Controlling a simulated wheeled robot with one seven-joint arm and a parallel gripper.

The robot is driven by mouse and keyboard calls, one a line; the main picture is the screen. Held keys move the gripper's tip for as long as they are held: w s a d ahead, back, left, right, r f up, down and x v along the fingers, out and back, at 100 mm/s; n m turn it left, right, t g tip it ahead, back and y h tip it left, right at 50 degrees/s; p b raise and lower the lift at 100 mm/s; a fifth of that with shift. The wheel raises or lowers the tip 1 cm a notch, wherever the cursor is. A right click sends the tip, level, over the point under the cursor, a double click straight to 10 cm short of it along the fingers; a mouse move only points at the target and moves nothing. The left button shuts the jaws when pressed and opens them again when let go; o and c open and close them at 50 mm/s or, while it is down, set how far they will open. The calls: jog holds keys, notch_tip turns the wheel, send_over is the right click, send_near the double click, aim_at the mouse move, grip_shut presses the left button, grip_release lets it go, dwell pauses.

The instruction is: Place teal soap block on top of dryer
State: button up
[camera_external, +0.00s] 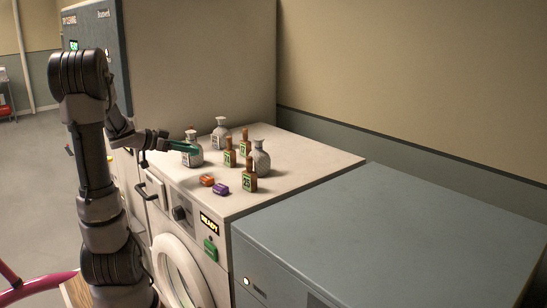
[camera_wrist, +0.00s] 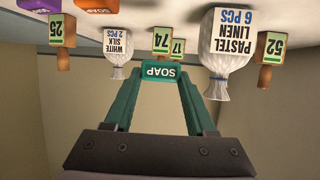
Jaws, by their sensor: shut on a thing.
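The teal soap block (camera_wrist: 160,72), marked SOAP, sits between the tips of my gripper's green fingers in the wrist view, where things appear upside down. My gripper (camera_external: 186,147) is shut on it. In the external view the gripper reaches in from the left over the left edge of the dryer (camera_external: 312,159), in front of a tied laundry bag (camera_external: 195,157). The block cannot be told apart from the green fingers there. It looks held above the dryer's pale top, but the exact height is unclear.
On the dryer are an orange block (camera_external: 207,180), a purple block (camera_external: 221,189), several tied bags (camera_external: 261,160) and several brown tagged pieces (camera_external: 249,182). The dryer's right and back top is clear. A lower grey-blue machine (camera_external: 390,230) adjoins; a tall cabinet (camera_external: 200,60) stands behind.

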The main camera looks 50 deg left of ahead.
jog(key=w+a+n+g+y, duration=0.1)
jog(key=a+n+y, duration=0.2)
jog(key=a, duration=0.4)
jog(key=w+a+f+n+g+y, duration=0.1)
jog(key=w+a+n+y, duration=0.1)
jog(key=a, duration=0.6)
jog(key=w+a+n+g+y, duration=0.1)
jog(key=a+n+y, duration=0.3)
jog(key=a, duration=0.4)
jog(key=shift+w+f+y, duration=0.2)
jog(key=shift+w+y, duration=0.2)
jog(key=shift+w, duration=0.35)
jog(key=shift+a+r, duration=0.15)
jog(key=shift+a, duration=0.05)
notch_tip(320, 180, up, 7)
jog(key=m+t+h, duration=0.3)
jog(key=m+h, duration=0.5)
send_over(206, 172)
jog(key=f, duration=0.9)
jog(key=shift+a+f, duration=0.1)
jog(key=shift+a, duration=0.1)
jog(key=shift+w+f, duration=0.1)
jog(key=shift+f, duration=2.2)
jog(key=shift+f, duration=0.1)
